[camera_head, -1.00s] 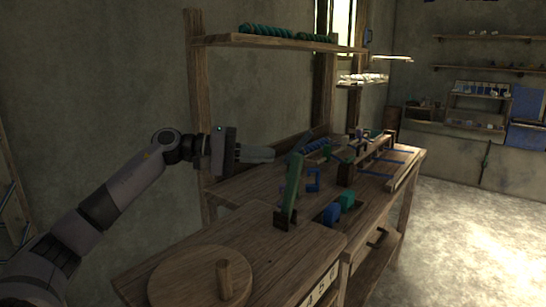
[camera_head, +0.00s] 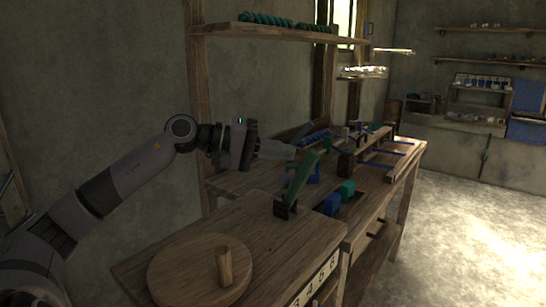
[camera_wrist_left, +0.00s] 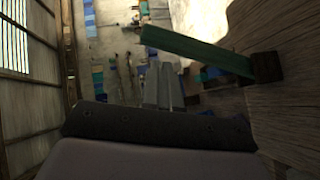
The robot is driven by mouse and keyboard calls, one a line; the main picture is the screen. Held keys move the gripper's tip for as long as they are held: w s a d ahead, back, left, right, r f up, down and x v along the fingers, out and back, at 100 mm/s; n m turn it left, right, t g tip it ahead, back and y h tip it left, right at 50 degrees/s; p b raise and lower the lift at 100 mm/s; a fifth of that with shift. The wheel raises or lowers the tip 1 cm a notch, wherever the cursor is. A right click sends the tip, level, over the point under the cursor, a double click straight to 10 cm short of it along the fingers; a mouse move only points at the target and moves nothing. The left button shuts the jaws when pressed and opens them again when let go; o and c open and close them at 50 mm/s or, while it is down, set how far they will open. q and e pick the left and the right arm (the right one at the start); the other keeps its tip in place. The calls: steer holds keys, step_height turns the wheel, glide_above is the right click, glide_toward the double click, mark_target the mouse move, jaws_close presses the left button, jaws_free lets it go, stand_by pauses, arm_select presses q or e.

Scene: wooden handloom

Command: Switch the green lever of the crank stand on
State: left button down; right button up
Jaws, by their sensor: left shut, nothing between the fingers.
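The green lever (camera_head: 300,177) rises from a small dark block (camera_head: 286,208) on the wooden crank stand (camera_head: 215,234). It leans to the right, away from the round wooden crank disc. My left gripper (camera_head: 293,153) is shut and empty, with its fingertips close to the lever's upper end. In the left wrist view, the lever (camera_wrist_left: 195,50) slants across the upper right from its block (camera_wrist_left: 266,67), and the gripper fingers (camera_wrist_left: 163,68) point up just below its free end. I cannot tell whether they touch it. My right gripper is not in view.
The crank disc (camera_head: 185,274) with an upright peg (camera_head: 224,266) sits at the front of the stand. Blue and teal blocks (camera_head: 333,203) lie beyond the lever. A wooden shelf (camera_head: 270,37) hangs above the bench, against the wall.

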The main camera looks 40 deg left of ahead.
arm_select(q)
steer(key=shift+w+d+m+g+y+p, duration=0.1)
steer(key=shift+d+m+g+y+p, duration=0.3)
steer(key=shift+d, duration=0.6)
steer(key=shift+f, duration=0.1)
steer(key=shift+s+a+b, duration=0.1)
steer(key=shift+s+b, duration=0.1)
steer(key=shift+b, duration=0.3)
steer(key=shift+b+v, duration=0.9)
steer(key=b+v, duration=0.2)
steer(key=v, duration=0.3)
